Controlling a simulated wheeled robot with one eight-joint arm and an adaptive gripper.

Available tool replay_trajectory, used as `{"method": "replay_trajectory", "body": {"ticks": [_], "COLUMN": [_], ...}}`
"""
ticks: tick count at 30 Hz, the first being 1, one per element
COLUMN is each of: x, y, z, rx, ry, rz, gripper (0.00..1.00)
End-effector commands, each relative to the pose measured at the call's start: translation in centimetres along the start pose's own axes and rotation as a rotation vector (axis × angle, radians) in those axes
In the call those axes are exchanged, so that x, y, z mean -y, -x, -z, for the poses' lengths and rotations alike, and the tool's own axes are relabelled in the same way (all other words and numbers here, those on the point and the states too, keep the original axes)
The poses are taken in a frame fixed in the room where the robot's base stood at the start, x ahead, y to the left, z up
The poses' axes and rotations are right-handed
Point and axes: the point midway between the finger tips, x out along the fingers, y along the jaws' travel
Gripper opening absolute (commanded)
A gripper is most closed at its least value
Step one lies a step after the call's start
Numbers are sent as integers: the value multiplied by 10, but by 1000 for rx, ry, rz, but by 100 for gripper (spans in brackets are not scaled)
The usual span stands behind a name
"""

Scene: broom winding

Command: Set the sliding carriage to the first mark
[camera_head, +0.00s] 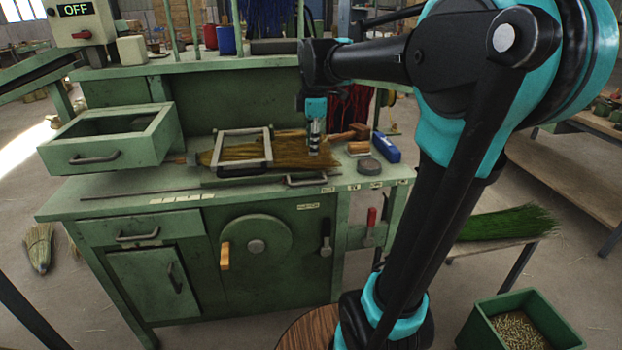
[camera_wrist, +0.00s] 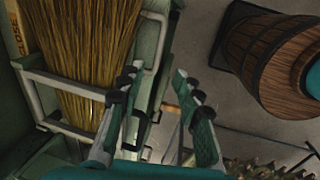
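A low green plate with a grey bar handle (camera_head: 305,180) lies along the bench's front edge; it seems to be the sliding carriage, but I cannot be sure. Small pale marks (camera_head: 353,187) sit on the front edge to its right, and their text is too small to read. A straw broom head (camera_head: 300,152) lies on the bench under a grey clamp frame (camera_head: 243,150). The clamp frame also shows in the wrist view (camera_wrist: 72,86). My gripper (camera_head: 314,150) points down over the broom's right part. In the wrist view its fingers (camera_wrist: 165,108) stand apart with nothing between them.
On the bench's right are a blue box (camera_head: 386,148) and a round dark tin (camera_head: 369,167). An open green drawer box (camera_head: 110,138) stands at the left. A thin rod (camera_head: 135,193) lies near the front edge. A control box (camera_head: 80,22) reads OFF.

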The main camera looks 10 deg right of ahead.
Motion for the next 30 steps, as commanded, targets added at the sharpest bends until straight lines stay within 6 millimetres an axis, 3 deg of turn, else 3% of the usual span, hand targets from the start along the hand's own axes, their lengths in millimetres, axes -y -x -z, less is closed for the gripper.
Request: {"method": "replay_trajectory", "body": {"ticks": [9, 18, 24, 30], "x": [-1, 0, 0, 0], "y": [-64, -116, -134, -139], "z": [0, 0, 0, 0], "rx": [0, 0, 0, 0], "ry": [-1, -2, -2, -2], "rz": [0, -1, -1, -1], "gripper": [34, 34, 34, 34]}}
